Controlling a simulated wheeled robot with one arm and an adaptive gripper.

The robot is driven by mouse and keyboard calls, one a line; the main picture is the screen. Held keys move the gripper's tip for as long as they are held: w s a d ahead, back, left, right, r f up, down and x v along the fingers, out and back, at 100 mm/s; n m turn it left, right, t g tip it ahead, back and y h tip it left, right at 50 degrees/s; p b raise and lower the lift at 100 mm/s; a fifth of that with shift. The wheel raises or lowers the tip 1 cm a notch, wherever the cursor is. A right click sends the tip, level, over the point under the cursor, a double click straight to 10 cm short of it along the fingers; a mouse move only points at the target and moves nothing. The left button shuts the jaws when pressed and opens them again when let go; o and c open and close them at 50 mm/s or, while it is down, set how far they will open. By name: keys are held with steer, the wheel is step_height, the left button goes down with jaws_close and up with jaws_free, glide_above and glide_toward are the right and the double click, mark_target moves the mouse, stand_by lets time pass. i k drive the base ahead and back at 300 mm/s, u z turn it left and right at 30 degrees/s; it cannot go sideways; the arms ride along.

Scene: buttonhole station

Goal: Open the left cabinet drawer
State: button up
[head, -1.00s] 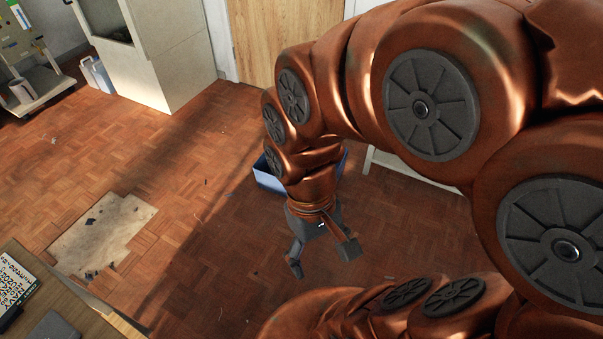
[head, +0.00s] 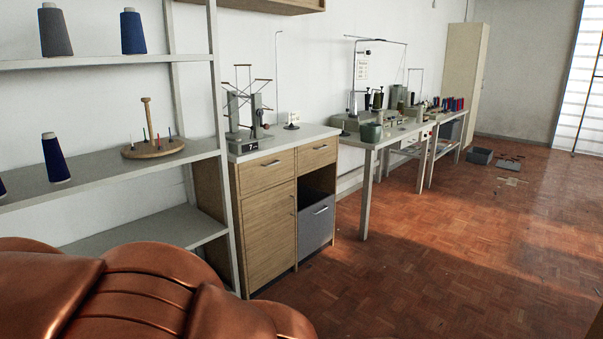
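A wooden cabinet (head: 268,228) with a pale top stands left of the middle in the head view. Its left drawer (head: 266,172) is shut, with a metal bar handle (head: 271,163) on its front. A narrower right drawer (head: 317,153) beside it is also shut. Below are a shut door (head: 268,235) and a grey drawer or bin (head: 317,224) under an open gap.
A grey metal shelf unit (head: 120,172) with thread cones stands left of the cabinet, close to its side. A winder (head: 247,112) stands on the cabinet top. Tables (head: 366,190) with machines stand to the right. The parquet floor (head: 420,270) in front is largely clear.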

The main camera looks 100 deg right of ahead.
mark_target(255, 175)
steer(key=z, duration=3.15)
